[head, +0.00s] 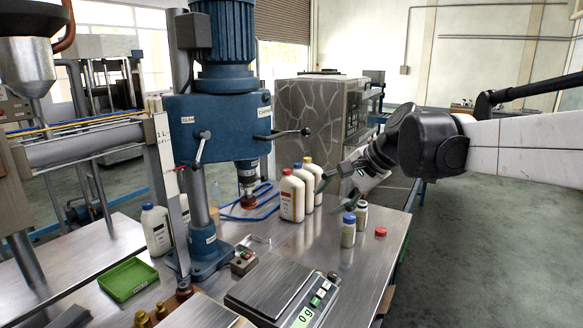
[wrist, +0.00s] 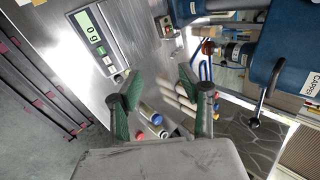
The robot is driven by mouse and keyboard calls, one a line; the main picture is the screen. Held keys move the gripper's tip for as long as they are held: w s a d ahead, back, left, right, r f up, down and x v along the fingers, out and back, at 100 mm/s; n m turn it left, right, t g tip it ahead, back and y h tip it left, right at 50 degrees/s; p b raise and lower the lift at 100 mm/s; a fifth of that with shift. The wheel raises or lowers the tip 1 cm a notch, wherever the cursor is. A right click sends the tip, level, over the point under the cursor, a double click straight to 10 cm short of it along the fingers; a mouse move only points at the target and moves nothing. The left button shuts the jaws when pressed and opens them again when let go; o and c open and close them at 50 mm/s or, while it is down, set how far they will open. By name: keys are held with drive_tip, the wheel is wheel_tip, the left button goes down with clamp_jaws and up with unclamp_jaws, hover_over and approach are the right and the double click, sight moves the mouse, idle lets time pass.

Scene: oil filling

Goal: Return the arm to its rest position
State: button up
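My gripper (head: 335,194) hangs above the right part of the metal table, at the end of my arm reaching in from the right. In the wrist view its two green-padded fingers (wrist: 160,75) are spread apart with nothing held between them. Below and beside it stand two small bottles, a blue-capped one (head: 348,234) in front and another (head: 362,216) behind it. A loose red cap (head: 380,232) lies to their right on the table. The small bottles (wrist: 149,112) and the red cap (wrist: 141,135) also show near the left finger in the wrist view.
White bottles with coloured caps (head: 292,198) stand close to the gripper's left. A blue capping machine (head: 220,125) rises on the left. A scale (head: 275,292) sits at the front, and a green tray (head: 127,279) lies left. The floor on the right is clear.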

drive_tip(key=s+d+f+n+h, duration=0.2)
drive_tip(key=s+d+f, duration=0.1)
drive_tip(key=s, duration=0.5)
drive_tip(key=s+d+f+n+t+h, duration=0.1)
drive_tip(key=s+d+f+n+h, duration=0.1)
drive_tip(key=s, duration=0.7)
drive_tip(key=s+d+f+n+t+h, duration=0.1)
drive_tip(key=s+d+f+n+h, duration=0.1)
drive_tip(key=s+d+f, duration=0.4)
drive_tip(key=s+f+n, duration=0.1)
drive_tip(key=s, duration=0.2)
drive_tip(key=shift+s+f+n+h, duration=0.2)
drive_tip(key=shift+f+n+h, duration=0.1)
drive_tip(key=shift+n, duration=0.1)
